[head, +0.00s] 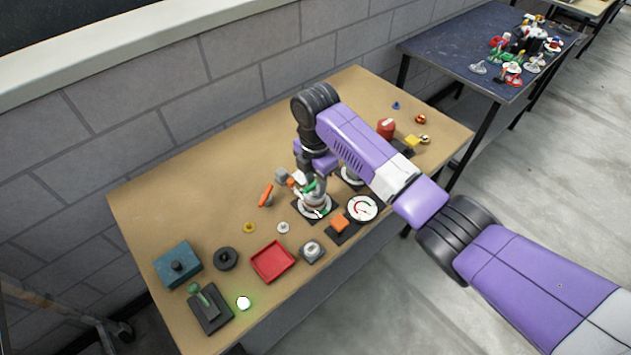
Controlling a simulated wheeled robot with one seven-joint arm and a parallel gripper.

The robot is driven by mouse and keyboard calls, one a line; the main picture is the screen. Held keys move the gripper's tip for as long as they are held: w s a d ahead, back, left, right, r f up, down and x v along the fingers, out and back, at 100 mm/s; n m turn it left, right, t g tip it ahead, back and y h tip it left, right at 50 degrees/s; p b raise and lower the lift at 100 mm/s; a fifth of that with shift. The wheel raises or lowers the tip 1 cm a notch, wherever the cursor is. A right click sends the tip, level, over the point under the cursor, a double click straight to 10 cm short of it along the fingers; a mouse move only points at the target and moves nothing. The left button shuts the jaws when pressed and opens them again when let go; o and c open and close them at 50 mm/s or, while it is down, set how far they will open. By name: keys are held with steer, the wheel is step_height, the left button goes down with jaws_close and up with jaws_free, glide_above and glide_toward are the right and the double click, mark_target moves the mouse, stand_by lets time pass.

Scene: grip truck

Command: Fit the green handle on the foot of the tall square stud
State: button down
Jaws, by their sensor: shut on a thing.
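My gripper (307,180) points down over a round white-and-grey fitting (314,207) on a dark square plate, near the middle of the table. It is shut on a small green piece (313,187), which looks like the green handle. The piece is at or just above the top of the fitting; I cannot tell if they touch. The tall square stud cannot be made out, as the fingers and arm cover much of this spot. A second green lever (198,293) stands on a black plate at the near left.
Around the fitting are an orange handle (266,194), an orange block (340,223), a white dial (362,208) and a grey gauge box (312,251). A red tray (273,261), a teal box (178,265) and a black disc (225,258) lie left. My arm crosses the right side.

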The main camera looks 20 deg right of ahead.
steer(key=shift+f, duration=0.1)
steer(key=c, duration=0.7)
jaws_free()
steer(key=shift+r+p, duration=3.05)
steer(key=shift+r, duration=0.7)
